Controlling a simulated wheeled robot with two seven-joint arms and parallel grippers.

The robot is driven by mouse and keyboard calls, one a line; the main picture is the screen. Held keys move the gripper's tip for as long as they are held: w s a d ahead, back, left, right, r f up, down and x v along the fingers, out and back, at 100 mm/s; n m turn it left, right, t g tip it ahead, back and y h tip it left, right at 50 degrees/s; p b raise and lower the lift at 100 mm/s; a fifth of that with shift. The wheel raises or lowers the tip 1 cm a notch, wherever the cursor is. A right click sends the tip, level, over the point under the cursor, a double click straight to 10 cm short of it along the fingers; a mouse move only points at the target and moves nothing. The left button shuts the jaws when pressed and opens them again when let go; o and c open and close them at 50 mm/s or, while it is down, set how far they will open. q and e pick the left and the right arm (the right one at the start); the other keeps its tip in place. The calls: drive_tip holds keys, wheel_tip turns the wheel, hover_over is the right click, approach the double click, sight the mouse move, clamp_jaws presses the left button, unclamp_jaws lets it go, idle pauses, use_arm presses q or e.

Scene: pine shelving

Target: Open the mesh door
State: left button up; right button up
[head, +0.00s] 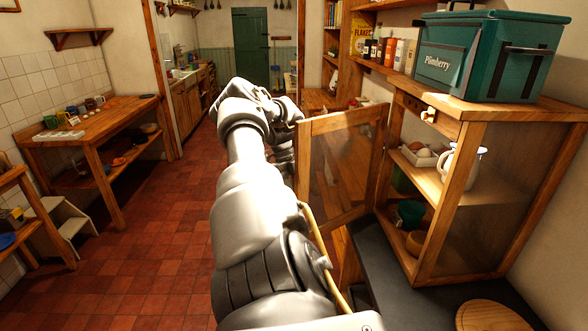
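The mesh door (345,165) has a pine frame and a see-through mesh panel. It stands swung wide open, out to the left of the pine cabinet (445,205), so the cabinet's inside shows. One arm of mine, which I take to be the right, rises from the bottom middle. Its dark gripper (284,147) is close by the door's free left edge, mostly hidden behind the wrist. I cannot tell if it touches the door or how far its fingers are apart. My other gripper is out of view.
A green cool box (487,55) stands on the cabinet top. Inside are a white jug (461,165), a tray of eggs (421,155) and a dark green pot (409,213). A round board (488,316) lies on the dark counter (430,304).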

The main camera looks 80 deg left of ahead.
use_arm(q)
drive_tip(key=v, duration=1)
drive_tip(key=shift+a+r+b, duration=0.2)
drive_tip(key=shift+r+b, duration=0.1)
drive_tip(key=shift+b, duration=0.05)
